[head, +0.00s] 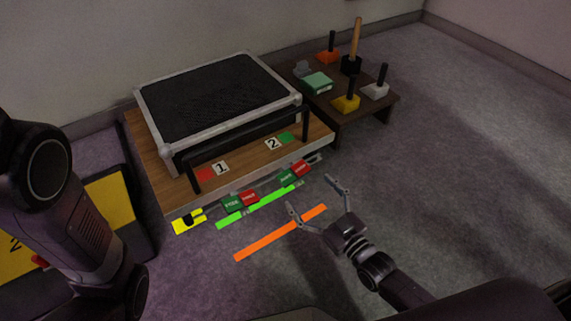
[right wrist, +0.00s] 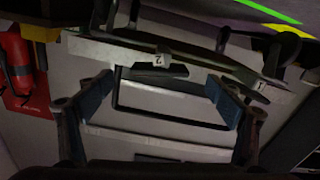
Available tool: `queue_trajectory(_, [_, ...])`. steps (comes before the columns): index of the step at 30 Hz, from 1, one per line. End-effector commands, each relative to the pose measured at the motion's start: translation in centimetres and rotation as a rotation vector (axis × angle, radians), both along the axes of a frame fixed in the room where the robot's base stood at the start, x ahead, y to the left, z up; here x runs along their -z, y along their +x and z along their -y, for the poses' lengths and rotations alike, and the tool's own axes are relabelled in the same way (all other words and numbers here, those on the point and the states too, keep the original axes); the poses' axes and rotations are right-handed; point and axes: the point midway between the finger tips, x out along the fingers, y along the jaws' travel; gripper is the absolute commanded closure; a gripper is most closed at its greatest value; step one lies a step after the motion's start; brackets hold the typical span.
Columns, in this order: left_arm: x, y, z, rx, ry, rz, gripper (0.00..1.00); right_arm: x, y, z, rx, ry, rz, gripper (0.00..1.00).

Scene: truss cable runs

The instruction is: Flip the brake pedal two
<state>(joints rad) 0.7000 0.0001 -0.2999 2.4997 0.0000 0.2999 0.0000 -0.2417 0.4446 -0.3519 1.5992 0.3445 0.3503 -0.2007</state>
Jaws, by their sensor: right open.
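In the head view, a wooden platform (head: 150,150) carries a number 2 label (head: 272,143) beside a green patch and a number 1 label (head: 221,167) beside a red patch. Green-and-red tags (head: 293,172) sit along its front edge. I cannot clearly make out brake pedal two there. In the right wrist view, a plate marked 2 (right wrist: 160,57) shows on a pale bar, with a 1 mark farther right. My right gripper (head: 310,195) is open and empty in front of the platform; its blue-padded fingers also show in the wrist view (right wrist: 160,97). My left gripper is out of view.
A dark ribbed case (head: 215,95) with a black front bar stands on the platform. A low table (head: 340,112) with several handled blocks is behind it, right. Green and orange strips (head: 280,232) mark the floor. The floor at right is clear.

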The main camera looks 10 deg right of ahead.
Motion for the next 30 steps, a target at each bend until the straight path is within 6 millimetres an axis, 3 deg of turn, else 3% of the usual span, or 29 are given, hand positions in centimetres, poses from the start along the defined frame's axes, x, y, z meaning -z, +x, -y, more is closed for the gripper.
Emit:
queue_trajectory(16, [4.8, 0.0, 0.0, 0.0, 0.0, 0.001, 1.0, 0.2, 6.4, -2.3, 0.0, 0.001, 0.004, 0.15])
queue_trajectory(29, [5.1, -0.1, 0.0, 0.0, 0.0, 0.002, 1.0, 0.0, 7.3, -2.6, 0.001, 0.0, 0.001, 0.15])
queue_trajectory(30, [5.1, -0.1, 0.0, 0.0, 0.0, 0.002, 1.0, 0.0, 7.3, -2.6, 0.001, 0.0, 0.001, 0.19])
